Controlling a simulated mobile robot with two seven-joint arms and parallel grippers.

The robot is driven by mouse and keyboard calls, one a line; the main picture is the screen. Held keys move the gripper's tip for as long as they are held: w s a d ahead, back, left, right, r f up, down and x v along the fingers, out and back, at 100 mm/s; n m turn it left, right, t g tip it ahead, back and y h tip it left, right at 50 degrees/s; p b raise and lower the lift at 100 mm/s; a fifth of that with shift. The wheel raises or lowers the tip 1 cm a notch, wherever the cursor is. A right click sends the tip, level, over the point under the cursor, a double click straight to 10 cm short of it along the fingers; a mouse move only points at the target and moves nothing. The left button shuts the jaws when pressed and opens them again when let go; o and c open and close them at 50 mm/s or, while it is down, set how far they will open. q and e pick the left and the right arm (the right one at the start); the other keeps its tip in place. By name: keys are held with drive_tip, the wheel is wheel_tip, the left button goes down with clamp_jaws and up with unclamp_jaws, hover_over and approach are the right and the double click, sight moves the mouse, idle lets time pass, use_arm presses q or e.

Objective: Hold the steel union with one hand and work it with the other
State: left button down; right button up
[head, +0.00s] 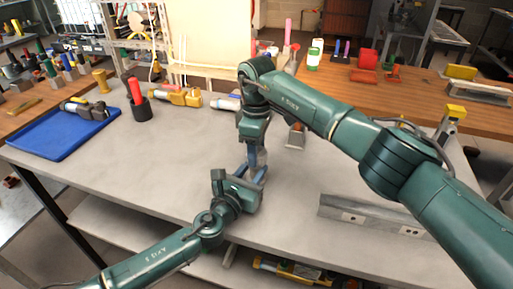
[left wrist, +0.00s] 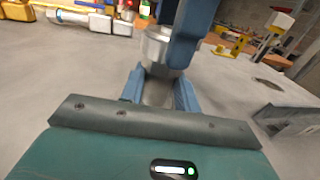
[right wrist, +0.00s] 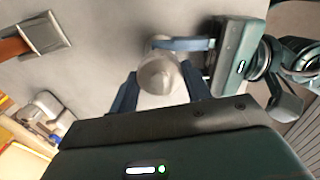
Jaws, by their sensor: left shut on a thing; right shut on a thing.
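The steel union is a silvery round metal piece. It shows in the left wrist view (left wrist: 157,45) and from above in the right wrist view (right wrist: 158,74). My left gripper (head: 258,174) is shut on its lower part from the side; its blue fingers also show in the left wrist view (left wrist: 160,85). My right gripper (head: 256,160) comes down from above and is shut on its upper part; its blue fingers flank it in the right wrist view (right wrist: 158,85). In the head view my fingers hide most of the union. Both grippers are close together above the grey table (head: 150,175).
A blue tray (head: 40,148) with a grey tool on it lies at the left. A black cup with a red handle (head: 139,100) and a yellow tool (head: 180,96) stand behind. A grey metal rail (head: 375,217) lies at the right. The front left tabletop is clear.

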drive_tip(key=n, duration=0.3)
drive_tip(key=shift+r, duration=0.1)
drive_tip(key=n, duration=0.4)
drive_tip(key=shift+n, duration=0.3)
drive_tip(key=n, duration=1.2)
drive_tip(key=shift+n, duration=0.4)
drive_tip(key=n, duration=1.4)
drive_tip(key=shift+n, duration=0.4)
drive_tip(key=n, duration=1.2)
drive_tip(key=shift+n, duration=0.3)
drive_tip(key=n, duration=0.6)
drive_tip(key=shift+r, duration=0.1)
drive_tip(key=shift+r, duration=0.15)
